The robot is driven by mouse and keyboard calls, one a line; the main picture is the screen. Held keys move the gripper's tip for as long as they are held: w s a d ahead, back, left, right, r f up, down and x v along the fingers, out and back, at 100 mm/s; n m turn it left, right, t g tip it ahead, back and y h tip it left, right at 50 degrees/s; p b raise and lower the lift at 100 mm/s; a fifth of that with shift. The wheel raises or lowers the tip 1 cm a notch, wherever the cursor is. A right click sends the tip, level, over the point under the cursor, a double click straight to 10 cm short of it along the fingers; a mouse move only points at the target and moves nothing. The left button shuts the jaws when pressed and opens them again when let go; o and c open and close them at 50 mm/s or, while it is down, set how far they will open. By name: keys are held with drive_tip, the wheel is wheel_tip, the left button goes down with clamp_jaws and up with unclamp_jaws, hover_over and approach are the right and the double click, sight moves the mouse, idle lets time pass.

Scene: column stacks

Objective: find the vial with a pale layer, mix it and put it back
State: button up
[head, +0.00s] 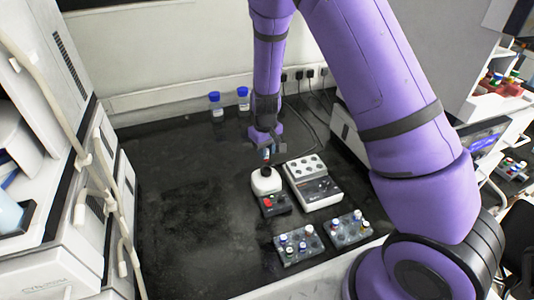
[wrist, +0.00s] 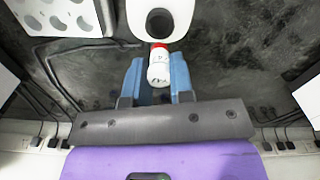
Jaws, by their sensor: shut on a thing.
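My gripper (wrist: 158,82) is shut on a small white vial (wrist: 158,68) with a red end, held between its blue fingers. In the wrist view the red end lies beside the dark cup of the white mixer (wrist: 181,12). In the head view my gripper (head: 267,153) is just above the mixer (head: 266,183), and the vial is mostly hidden. I cannot tell whether the vial touches the cup, nor see any layer in it. Two grey racks, one at the left (head: 290,258) and one at the right (head: 346,239), hold several vials with coloured caps.
A white block device with round wells (head: 318,190) stands right of the mixer. Two blue-capped bottles (head: 215,104) (head: 243,98) stand at the back. Cables run behind along the wall. The dark bench (head: 185,200) is clear at the left.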

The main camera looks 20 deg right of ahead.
drive_tip(key=shift+f, duration=1.9)
drive_tip(key=shift+f, duration=1.25)
idle(3.0)
drive_tip(key=shift+r, duration=3.05)
